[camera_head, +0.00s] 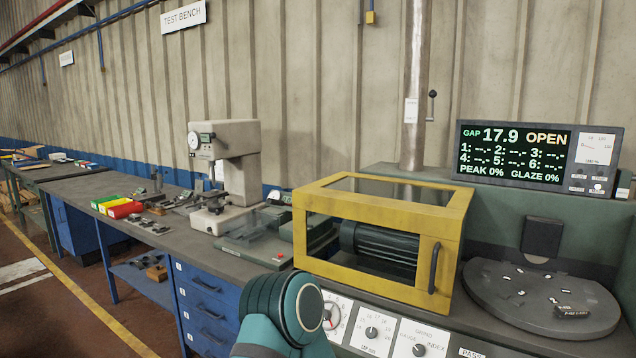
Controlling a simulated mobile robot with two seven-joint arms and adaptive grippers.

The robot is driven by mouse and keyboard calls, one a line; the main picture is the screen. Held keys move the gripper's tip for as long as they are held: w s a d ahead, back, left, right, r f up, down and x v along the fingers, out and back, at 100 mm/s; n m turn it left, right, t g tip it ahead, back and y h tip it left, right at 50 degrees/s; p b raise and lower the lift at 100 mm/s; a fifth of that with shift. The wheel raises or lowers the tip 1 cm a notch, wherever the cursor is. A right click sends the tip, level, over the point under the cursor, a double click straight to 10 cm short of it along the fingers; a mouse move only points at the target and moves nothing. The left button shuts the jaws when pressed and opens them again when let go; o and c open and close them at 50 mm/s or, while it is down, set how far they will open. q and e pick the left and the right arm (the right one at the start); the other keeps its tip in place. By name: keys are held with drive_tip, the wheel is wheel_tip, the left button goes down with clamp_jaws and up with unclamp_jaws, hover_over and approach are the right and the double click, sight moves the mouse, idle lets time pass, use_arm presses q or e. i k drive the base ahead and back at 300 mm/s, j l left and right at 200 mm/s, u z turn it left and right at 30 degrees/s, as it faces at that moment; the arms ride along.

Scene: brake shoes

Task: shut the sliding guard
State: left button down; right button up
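The sliding guard (448,222) is a yellow-framed box with clear panels and a dark upright handle (434,268) at its right end. It stands on the machine at centre right, over a dark ribbed cylinder (385,246). The round grey plate (520,312) to its right is uncovered, with a small dark block (571,312) and light bits on it. The display (515,150) behind reads GAP 17.9 OPEN. A teal link of one of my arms shows at bottom centre, in front of the guard. Neither gripper is in view.
A control panel (395,337) with dials runs along the machine's front, partly hidden by my arm. A workbench (120,190) with a grey press (232,165), coloured bins (122,208) and small parts extends left. A vertical pipe (414,90) rises behind the guard.

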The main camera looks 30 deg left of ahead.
sight(439, 228)
drive_tip(key=i+j+z, duration=0.1)
drive_tip(key=j, duration=0.6)
drive_tip(key=i+j+z, duration=0.1)
drive_tip(key=j, duration=0.65)
drive_tip(key=i+j+z, duration=0.1)
drive_tip(key=j, duration=0.65)
drive_tip(key=i+j, duration=0.2)
drive_tip(key=j, duration=0.55)
drive_tip(key=z, duration=0.05)
